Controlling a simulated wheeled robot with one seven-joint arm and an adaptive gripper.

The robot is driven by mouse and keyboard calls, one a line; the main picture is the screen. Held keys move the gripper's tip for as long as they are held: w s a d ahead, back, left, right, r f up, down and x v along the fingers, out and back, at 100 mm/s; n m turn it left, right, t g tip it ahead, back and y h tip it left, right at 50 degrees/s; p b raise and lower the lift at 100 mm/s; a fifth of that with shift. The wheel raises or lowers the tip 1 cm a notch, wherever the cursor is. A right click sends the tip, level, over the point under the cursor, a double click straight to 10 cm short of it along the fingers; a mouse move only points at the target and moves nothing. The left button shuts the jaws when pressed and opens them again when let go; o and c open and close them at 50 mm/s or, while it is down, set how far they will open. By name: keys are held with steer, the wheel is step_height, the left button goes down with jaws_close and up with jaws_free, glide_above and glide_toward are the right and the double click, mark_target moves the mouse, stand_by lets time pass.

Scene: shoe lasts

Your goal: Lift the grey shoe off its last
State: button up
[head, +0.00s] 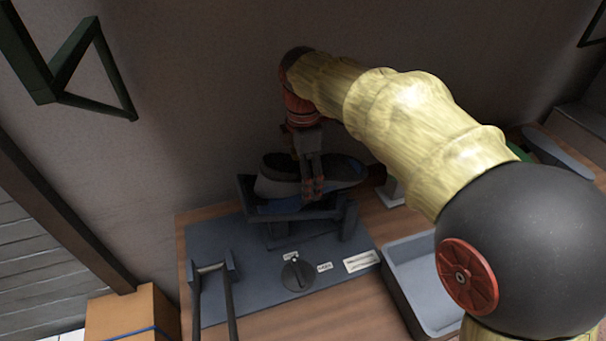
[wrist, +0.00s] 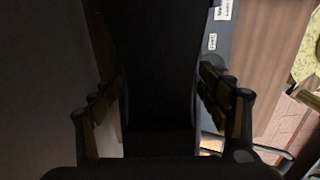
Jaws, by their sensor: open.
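The grey shoe (head: 268,184), with a dark collar and blue near its lower edge, lies lengthwise on a dark stand (head: 349,219) on the blue-grey mat. Its toe points right. The last inside it cannot be made out. My gripper (head: 313,192) comes down from above at the shoe's middle, with a finger in front of its near side. In the wrist view my gripper's open fingers (wrist: 166,105) stand on either side of a broad dark shape, probably the shoe. Whether they touch it cannot be told.
The mat (head: 210,240) carries a round dark knob (head: 298,274), small white labels and a dark two-post frame (head: 229,285). A grey tray (head: 410,290) stands to the right, a cardboard box (head: 125,312) at front left. A wall rises close behind the stand.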

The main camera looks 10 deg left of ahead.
steer(key=shift+c, duration=0.9)
steer(key=c, duration=1.5)
steer(key=o, duration=0.9)
steer(key=c, duration=0.9)
steer(key=shift+o, duration=0.2)
steer(key=shift+r, duration=0.15)
